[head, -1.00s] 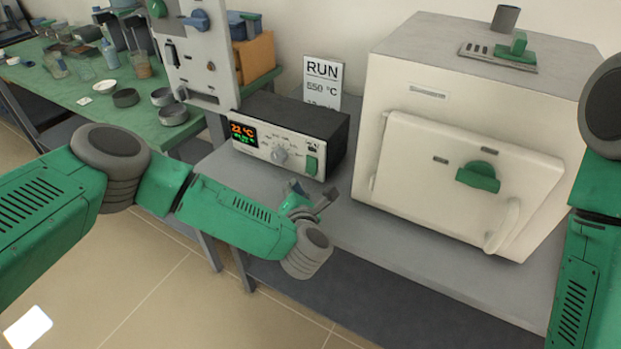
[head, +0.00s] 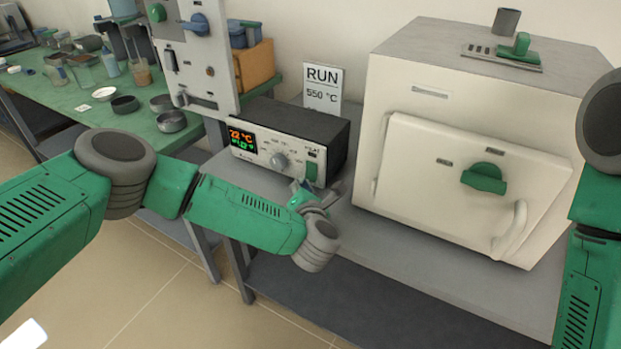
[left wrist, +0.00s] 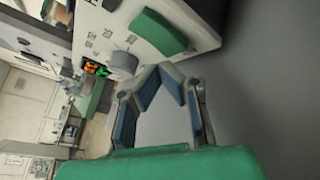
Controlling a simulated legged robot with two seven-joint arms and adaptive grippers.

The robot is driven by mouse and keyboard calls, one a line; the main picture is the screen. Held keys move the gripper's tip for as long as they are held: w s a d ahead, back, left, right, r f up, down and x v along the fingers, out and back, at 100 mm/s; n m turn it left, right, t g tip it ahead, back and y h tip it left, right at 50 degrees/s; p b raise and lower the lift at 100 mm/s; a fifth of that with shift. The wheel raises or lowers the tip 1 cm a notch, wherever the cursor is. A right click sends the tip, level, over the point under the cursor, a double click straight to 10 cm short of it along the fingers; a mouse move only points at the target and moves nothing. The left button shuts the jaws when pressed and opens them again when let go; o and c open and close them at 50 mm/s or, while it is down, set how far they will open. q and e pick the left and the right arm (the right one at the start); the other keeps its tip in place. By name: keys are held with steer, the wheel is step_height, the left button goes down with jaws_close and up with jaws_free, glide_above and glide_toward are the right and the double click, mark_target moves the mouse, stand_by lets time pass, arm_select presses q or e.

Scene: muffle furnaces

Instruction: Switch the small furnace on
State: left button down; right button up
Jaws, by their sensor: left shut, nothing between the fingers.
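A dark control box (head: 312,127) with a pale front panel stands on the grey bench. Its lit display (head: 242,140) reads 22 °C in orange, with a green line below. A grey dial (head: 279,161) sits mid-panel, and a green switch (head: 312,172) is at its right end. The switch (left wrist: 160,32) and dial (left wrist: 122,64) also show in the left wrist view. My left gripper (head: 324,193) is shut and empty, just in front of the panel's right end, below the switch; its fingers (left wrist: 162,72) appear apart from the switch. My right gripper is out of view.
A white furnace (head: 470,125) with a closed door and green latch (head: 485,178) stands right of the box. A RUN 550 °C sign (head: 322,88) is behind the box. A pale upright panel (head: 200,60) is at left. The bench front (head: 400,250) is clear.

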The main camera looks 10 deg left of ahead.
arm_select(q)
steer(key=shift+w, duration=0.1)
stand_by(0.8)
steer(key=shift+w+d, duration=0.1)
steer(key=shift+w, duration=0.15)
steer(key=shift+w+d+b, duration=0.1)
steer(key=shift+w+b, duration=0.15)
steer(key=shift+b, duration=0.3)
stand_by(0.3)
stand_by(0.3)
steer(key=shift+s+a+r+p, duration=0.1)
steer(key=shift+s+a+p, duration=0.15)
steer(key=shift+s+p, duration=0.4)
steer(key=s, duration=0.1)
steer(key=p, duration=0.1)
steer(key=s+a+p, duration=0.1)
steer(key=shift+s+r, duration=0.3)
steer(key=shift+s, duration=0.05)
steer(key=shift+s+a+p, duration=0.2)
steer(key=shift+s+p, duration=0.1)
steer(key=shift+s, duration=0.25)
steer(key=shift+s+a+p, duration=0.15)
steer(key=shift+s+p, duration=0.1)
steer(key=shift+s, duration=0.25)
